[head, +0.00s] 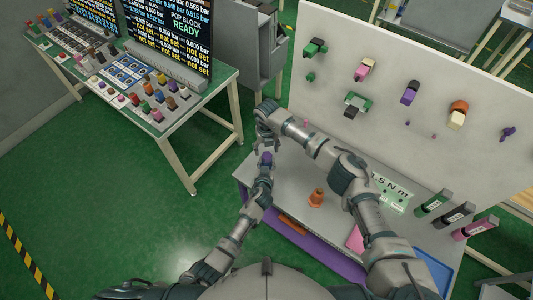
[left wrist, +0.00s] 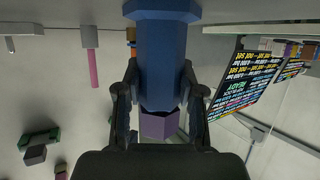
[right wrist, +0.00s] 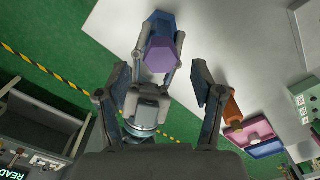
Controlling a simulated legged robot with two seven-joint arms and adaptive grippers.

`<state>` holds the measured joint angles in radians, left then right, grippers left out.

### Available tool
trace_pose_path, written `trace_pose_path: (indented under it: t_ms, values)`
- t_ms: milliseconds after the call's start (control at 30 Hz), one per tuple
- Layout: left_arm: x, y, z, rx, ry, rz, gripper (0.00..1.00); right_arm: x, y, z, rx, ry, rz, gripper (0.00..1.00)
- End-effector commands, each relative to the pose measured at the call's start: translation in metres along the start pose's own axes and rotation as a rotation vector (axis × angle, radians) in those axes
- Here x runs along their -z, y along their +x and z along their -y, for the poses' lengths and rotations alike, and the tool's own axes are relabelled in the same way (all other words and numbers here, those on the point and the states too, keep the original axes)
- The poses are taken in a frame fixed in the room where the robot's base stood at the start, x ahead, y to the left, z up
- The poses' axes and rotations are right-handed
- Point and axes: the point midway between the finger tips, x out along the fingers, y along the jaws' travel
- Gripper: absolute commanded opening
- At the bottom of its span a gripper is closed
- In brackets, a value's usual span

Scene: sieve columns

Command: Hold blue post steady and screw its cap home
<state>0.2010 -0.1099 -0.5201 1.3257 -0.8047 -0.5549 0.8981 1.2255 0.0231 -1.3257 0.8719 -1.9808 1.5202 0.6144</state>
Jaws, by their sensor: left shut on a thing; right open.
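The blue post (left wrist: 165,50) is held between the fingers of my left gripper (left wrist: 160,108). A purple six-sided cap (right wrist: 163,54) sits at one end of the post (right wrist: 160,22) in the right wrist view; the purple part also shows below the blue in the left wrist view (left wrist: 158,126). I cannot tell how tightly cap and post meet. In the head view the post (head: 266,158) is small, over the bench's left corner. My right gripper (right wrist: 158,80) is open and empty, its fingers either side of the line to the cap, apart from it. The left gripper's fingers partly hide the post.
The grey bench (head: 285,185) carries an orange piece (head: 316,198), a pink tray (head: 356,239) and a blue tray (head: 437,270) to the right. An upright panel (head: 385,120) with coloured parts stands behind. Another table (head: 190,105) with screens is at the upper left.

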Motion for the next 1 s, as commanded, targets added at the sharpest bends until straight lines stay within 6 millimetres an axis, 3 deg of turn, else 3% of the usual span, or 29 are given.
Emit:
trace_pose_path:
  t_ms: [100, 333, 767, 800, 900, 1000]
  values:
    - [-0.001, 0.000, 0.001, 0.002, 0.001, 0.002, 0.00, -0.001, -0.028, 0.001, 0.000, 0.000, 0.004, 0.67]
    - [-0.001, 0.000, 0.001, 0.002, 0.001, 0.002, 0.00, -0.001, -0.063, 0.001, 0.001, 0.001, 0.002, 0.67]
    - [-0.001, 0.000, 0.001, 0.002, 0.001, 0.002, 0.00, -0.001, -0.073, 0.000, -0.001, 0.001, 0.001, 0.67]
    - [-0.001, 0.000, 0.001, 0.002, 0.001, 0.002, 0.48, -0.001, -0.073, 0.000, -0.001, 0.001, 0.001, 0.67]
    - [-0.001, 0.000, 0.001, 0.002, 0.000, 0.002, 0.67, -0.001, -0.073, 0.000, -0.001, 0.001, 0.001, 0.67]
    - [-0.001, 0.000, 0.001, 0.001, 0.000, 0.001, 0.67, -0.001, -0.073, 0.000, -0.001, 0.001, 0.001, 0.67]
